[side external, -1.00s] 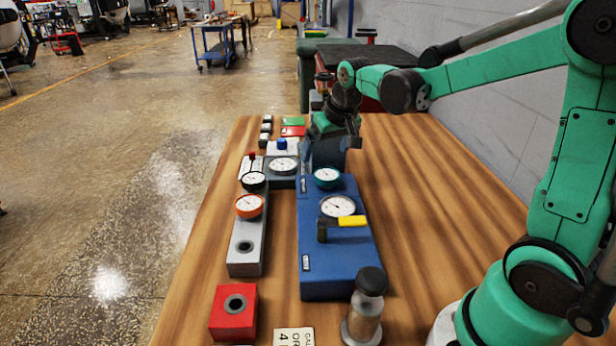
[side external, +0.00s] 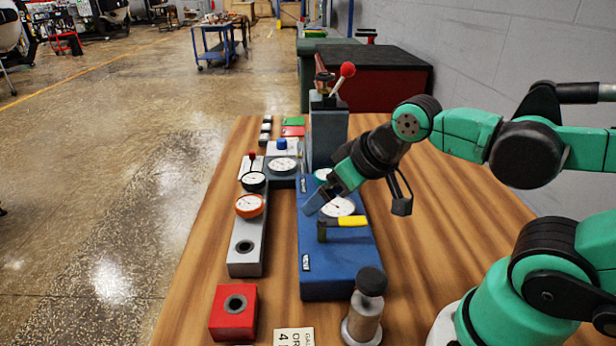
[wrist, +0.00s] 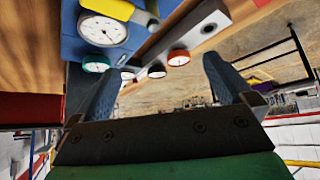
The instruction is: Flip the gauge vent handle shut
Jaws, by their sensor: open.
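A yellow handle with a dark pivot (side external: 346,221) lies across the blue block (side external: 340,262), just in front of a white-faced gauge (side external: 336,206). The pivot is at its left end and the yellow grip points right. In the wrist view the yellow handle (wrist: 108,8) shows at the top edge, beside the gauge (wrist: 103,30). My gripper (side external: 358,206) is open and empty above the block, just behind the handle and partly in front of the gauge. In the wrist view the fingers (wrist: 160,65) are wide apart, with the handle beyond them, not between them.
A red-knobbed lever (side external: 343,77) stands on a grey column (side external: 327,135) behind the block. A grey strip (side external: 246,264) with gauges lies left. A red block (side external: 233,313) and a black-capped jar (side external: 367,311) stand in front. Wood to the right is clear.

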